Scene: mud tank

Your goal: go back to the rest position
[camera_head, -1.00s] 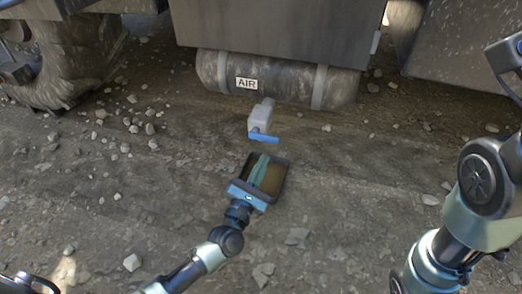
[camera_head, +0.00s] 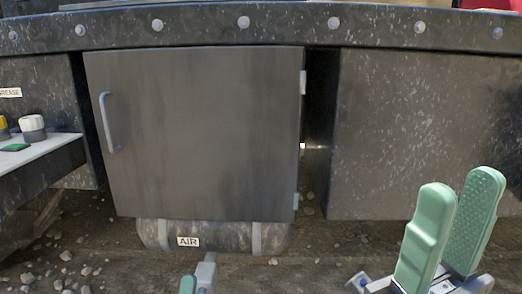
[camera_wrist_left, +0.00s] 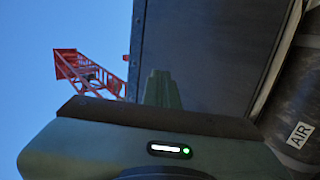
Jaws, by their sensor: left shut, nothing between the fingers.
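My left gripper (camera_head: 187,285) shows only as a green fingertip at the bottom edge of the head view, just left of the grey drain valve (camera_head: 207,270). In the left wrist view its green fingers (camera_wrist_left: 160,90) are together with nothing between them. I cannot tell whether the fingertip touches the valve. The valve hangs below the dark air tank (camera_head: 215,237) with the AIR label. My right gripper (camera_head: 458,195) stands upright at the lower right, its two green fingers apart and empty. Both arms are mostly out of view.
A grey cabinet door (camera_head: 200,130) with a handle (camera_head: 107,122) is above the tank. A shelf (camera_head: 40,165) with knobs juts in at the left. A grey box (camera_head: 420,130) stands behind my right gripper. A red lattice tower (camera_wrist_left: 85,72) shows against the sky.

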